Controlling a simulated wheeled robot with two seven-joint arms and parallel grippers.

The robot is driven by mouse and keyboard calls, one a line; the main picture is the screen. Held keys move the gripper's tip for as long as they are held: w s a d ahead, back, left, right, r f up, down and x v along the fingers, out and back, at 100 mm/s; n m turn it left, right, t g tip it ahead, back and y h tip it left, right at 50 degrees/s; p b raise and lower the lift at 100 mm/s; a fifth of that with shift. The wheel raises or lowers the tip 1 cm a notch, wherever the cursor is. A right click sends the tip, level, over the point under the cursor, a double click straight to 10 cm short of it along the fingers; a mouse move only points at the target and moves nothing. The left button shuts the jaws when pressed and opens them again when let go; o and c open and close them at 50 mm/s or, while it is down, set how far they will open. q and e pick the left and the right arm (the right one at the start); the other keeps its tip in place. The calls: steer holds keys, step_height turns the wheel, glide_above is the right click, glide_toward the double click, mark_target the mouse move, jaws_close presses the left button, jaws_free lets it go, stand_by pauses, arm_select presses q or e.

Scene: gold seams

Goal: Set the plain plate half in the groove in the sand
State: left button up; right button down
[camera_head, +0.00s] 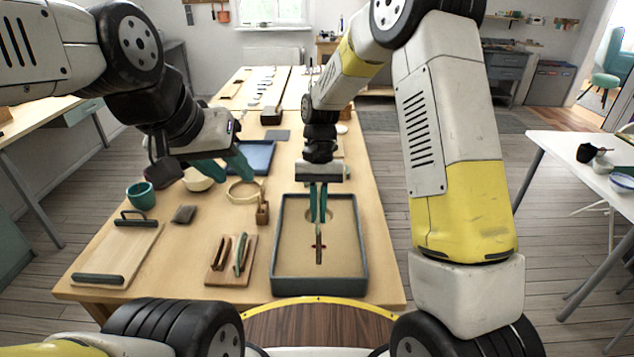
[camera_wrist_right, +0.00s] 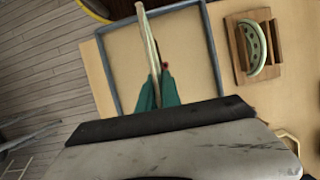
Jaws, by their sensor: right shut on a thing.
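The plain plate half shows edge-on as a thin pale strip in the right wrist view (camera_wrist_right: 147,38) and a narrow upright piece in the head view (camera_head: 319,246). My right gripper (camera_head: 318,216) points down over the sand tray (camera_head: 361,291) with its teal fingers shut on the plate half. The sand (camera_head: 290,262) is tan and flat, with a small red mark beside the plate's lower part. The groove is hidden, and I cannot tell whether the plate touches the sand. My left gripper (camera_head: 215,172) is open and empty, above the table's left side.
A wooden rack (camera_head: 217,279) holding a green plate half (camera_head: 241,253) stands left of the tray. A blue tray (camera_head: 262,150) lies behind.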

steer(key=shift+s+f, duration=0.15)
steer(key=shift+s, duration=0.25)
steer(key=shift+f, duration=2.25)
steer(key=shift+f, duration=0.6)
stand_by(1.4)
steer(key=shift+r, duration=0.1)
steer(key=shift+r, duration=2.45)
steer(key=shift+f, duration=0.15)
steer(key=shift+f, duration=1.8)
steer(key=shift+f, duration=0.1)
